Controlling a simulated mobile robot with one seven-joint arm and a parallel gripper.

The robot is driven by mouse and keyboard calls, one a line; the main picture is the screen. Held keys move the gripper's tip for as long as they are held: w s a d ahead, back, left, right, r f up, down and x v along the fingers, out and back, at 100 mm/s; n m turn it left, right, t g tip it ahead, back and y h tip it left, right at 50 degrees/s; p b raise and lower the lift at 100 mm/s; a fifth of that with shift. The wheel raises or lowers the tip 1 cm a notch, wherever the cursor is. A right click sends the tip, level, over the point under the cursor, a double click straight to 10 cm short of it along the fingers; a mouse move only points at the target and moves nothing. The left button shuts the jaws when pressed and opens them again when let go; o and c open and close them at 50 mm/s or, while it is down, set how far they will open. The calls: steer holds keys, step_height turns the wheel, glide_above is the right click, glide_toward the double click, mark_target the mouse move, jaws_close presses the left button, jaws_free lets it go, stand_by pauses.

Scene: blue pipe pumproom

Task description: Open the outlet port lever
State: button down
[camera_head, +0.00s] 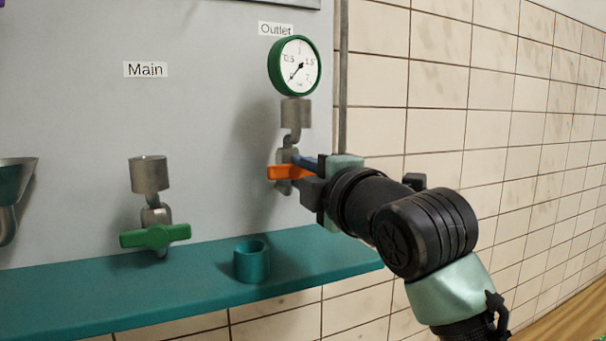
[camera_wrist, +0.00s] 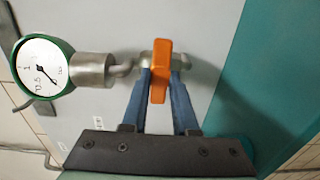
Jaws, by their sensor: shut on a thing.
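The outlet port lever (camera_head: 288,172) is an orange handle on a grey valve below the Outlet label (camera_head: 276,29) and its green-rimmed gauge (camera_head: 294,66). In the head view it lies roughly level, its right part hidden by my gripper (camera_head: 308,171). In the wrist view the orange lever (camera_wrist: 160,72) lies between the two blue fingers of my gripper (camera_wrist: 160,85), which are shut on it. The grey valve body (camera_wrist: 165,60) is just beyond the fingertips. The gauge also shows in the wrist view (camera_wrist: 43,68) at the left.
A green lever (camera_head: 155,236) sits under the Main label (camera_head: 146,69) to the left. A teal cup (camera_head: 252,262) stands on the teal shelf (camera_head: 190,276) below the levers. A grey pipe (camera_head: 343,80) runs up the panel's right edge, beside the tiled wall (camera_head: 460,100).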

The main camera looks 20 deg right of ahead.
steer(key=m+b, duration=0.1)
steer(key=m, duration=0.3)
steer(key=shift+f+m, duration=0.1)
steer(key=shift+m, duration=0.2)
steer(key=m, duration=0.4)
steer(key=shift+m+b, duration=0.3)
steer(key=shift+b, duration=0.1)
steer(key=m, duration=0.5)
steer(key=shift+m+p, duration=0.35)
steer(key=shift+m, duration=1.35)
steer(key=c, duration=0.7)
jaws_free()
